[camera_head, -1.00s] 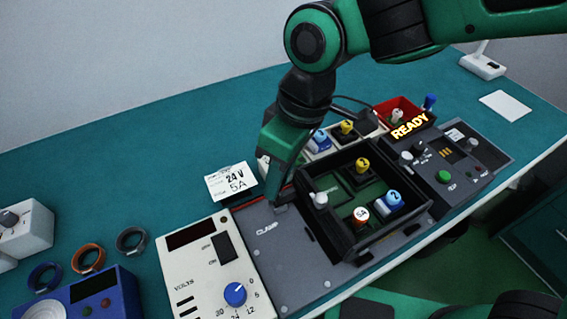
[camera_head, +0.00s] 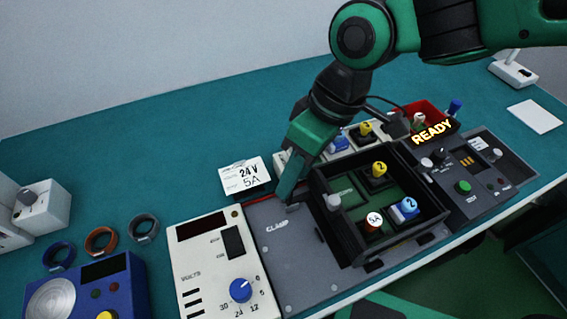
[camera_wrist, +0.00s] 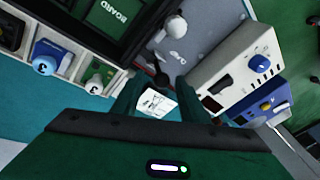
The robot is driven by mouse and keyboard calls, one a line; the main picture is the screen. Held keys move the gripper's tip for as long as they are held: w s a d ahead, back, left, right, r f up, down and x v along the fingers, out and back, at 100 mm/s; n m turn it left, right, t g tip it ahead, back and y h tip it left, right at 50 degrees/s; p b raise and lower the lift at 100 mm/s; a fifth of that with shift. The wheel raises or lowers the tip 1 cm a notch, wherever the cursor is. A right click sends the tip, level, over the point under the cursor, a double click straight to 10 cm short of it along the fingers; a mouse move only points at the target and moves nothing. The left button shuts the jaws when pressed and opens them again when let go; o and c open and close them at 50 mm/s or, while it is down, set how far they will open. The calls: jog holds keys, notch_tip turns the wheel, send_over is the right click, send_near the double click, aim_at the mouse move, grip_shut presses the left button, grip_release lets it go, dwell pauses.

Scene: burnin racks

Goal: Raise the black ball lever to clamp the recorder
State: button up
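The black ball lever (camera_wrist: 161,78) shows in the wrist view between my two fingers, near their tips; I cannot tell whether they touch it. My gripper (camera_wrist: 157,92) is open. In the head view my gripper (camera_head: 289,198) reaches down at the back of the grey clamp plate (camera_head: 290,262), beside the word CLAMP, and mostly hides the lever. A black open-topped box (camera_head: 362,248) stands to the right on the plate. A grey ball knob (camera_head: 332,202) is at its left side. I cannot tell for sure which thing is the recorder.
A white power supply (camera_head: 210,262) with a blue dial stands left of the plate. A 24 V 5A card (camera_head: 246,176) is behind it. A control panel (camera_head: 470,180) with a READY sign is at the right. A blue unit (camera_head: 90,290) and rings lie left.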

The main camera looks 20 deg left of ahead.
jog(key=v, duration=1)
jog(key=shift+r, duration=0.35)
jog(key=shift+w+d, duration=0.2)
jog(key=w+d+f+m+t, duration=0.15)
jog(key=w+d+m, duration=0.35)
jog(key=d, duration=0.7)
jog(key=w+d+f+m+t, duration=0.1)
jog(key=w+d+f+m, duration=0.35)
jog(key=d, duration=0.75)
jog(key=s+d+f+m+h, duration=0.1)
jog(key=s+d+m, duration=0.5)
jog(key=d, duration=0.6)
jog(key=s+d+f+m+h, duration=0.1)
jog(key=s+d+f+m, duration=0.2)
jog(key=d, duration=1)
jog(key=s+m, duration=0.3)
jog(key=shift+s+f+g+h, duration=0.15)
jog(key=shift+f+g+h, duration=0.15)
jog(key=shift+g, duration=0.05)
jog(key=shift+m, duration=0.25)
